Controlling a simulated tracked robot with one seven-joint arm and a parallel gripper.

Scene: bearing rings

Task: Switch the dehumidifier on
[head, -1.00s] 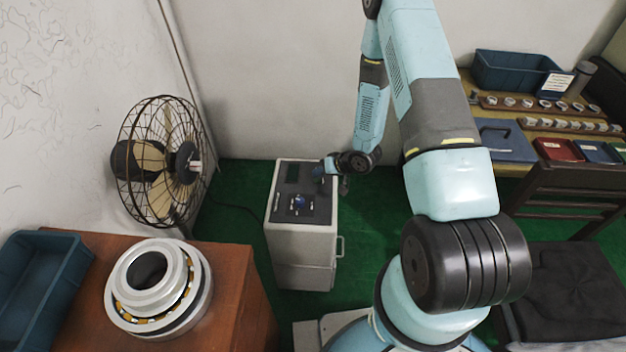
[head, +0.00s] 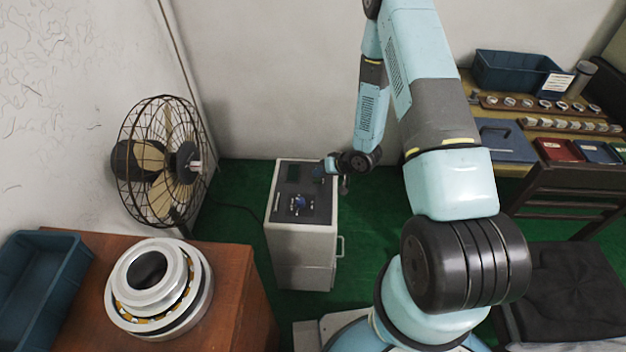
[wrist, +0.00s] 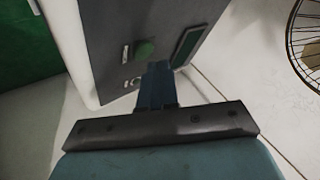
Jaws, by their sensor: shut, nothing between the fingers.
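The dehumidifier (head: 302,245) is a pale grey cabinet on the green floor, with a dark sloped control panel on top. A dark display (head: 293,173) and a blue knob-like part (head: 299,202) show on the panel. My gripper (wrist: 158,70) is shut and empty, with its fingertips over the panel in the wrist view. There, a green round button (wrist: 144,49) lies just beyond the tips, beside a small pale switch (wrist: 125,53) and a display window (wrist: 187,47). The fingertips hide part of the panel; I cannot tell whether they touch it.
A caged fan (head: 160,160) stands left of the cabinet. A brown table (head: 235,285) with a bearing (head: 160,290) and a blue bin (head: 40,285) is at front left. A workbench with trays and rings (head: 550,103) and a dark chair (head: 570,290) are at right.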

